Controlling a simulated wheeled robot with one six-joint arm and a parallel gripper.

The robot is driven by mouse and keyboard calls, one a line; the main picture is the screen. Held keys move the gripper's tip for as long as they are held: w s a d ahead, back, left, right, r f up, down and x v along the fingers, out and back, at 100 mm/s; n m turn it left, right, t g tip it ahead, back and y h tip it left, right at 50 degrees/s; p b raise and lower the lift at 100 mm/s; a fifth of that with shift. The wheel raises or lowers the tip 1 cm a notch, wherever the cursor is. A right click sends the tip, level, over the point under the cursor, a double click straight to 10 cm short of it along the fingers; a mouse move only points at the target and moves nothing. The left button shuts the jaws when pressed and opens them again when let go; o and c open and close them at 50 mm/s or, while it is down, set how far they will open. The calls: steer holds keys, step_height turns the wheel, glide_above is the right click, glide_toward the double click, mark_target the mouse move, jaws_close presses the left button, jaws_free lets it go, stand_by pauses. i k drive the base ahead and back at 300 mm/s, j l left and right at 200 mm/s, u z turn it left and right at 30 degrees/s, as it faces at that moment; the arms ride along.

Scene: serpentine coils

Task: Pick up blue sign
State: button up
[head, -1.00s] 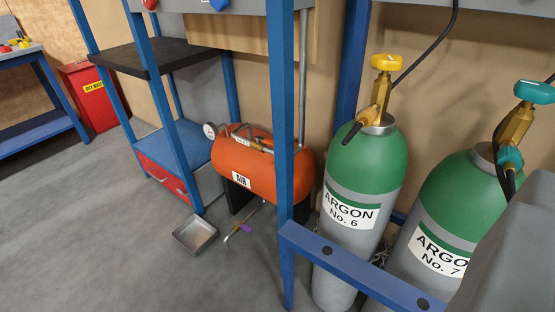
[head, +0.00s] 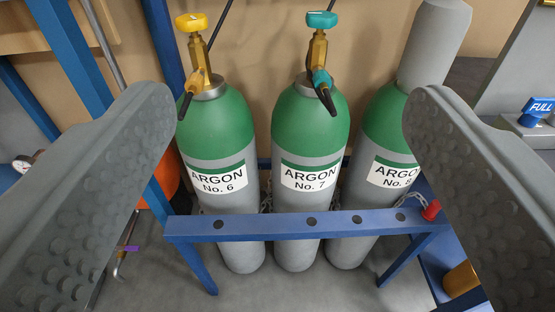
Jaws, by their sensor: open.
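A blue sign (head: 541,107) with the white word FULL stands at the far right of the head view, partly cut off by the picture edge. It appears to sit on a grey surface or block, beyond and to the right of my right finger. My gripper (head: 288,96) is open and empty, its two grey dimpled fingers spread wide on either side of the picture. The gas cylinders show between the fingers, and the sign lies outside that gap.
Green and grey argon cylinders, No. 6 (head: 220,145), No. 7 (head: 310,135) and a third (head: 385,130), stand behind a blue rail (head: 270,224). The third has a grey cap. A chain and a red object (head: 431,211) are at the rail's right end. Grey floor shows in front.

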mark_target(532, 112)
steer(key=i+l+z, duration=0.55)
steer(key=i+l, duration=0.25)
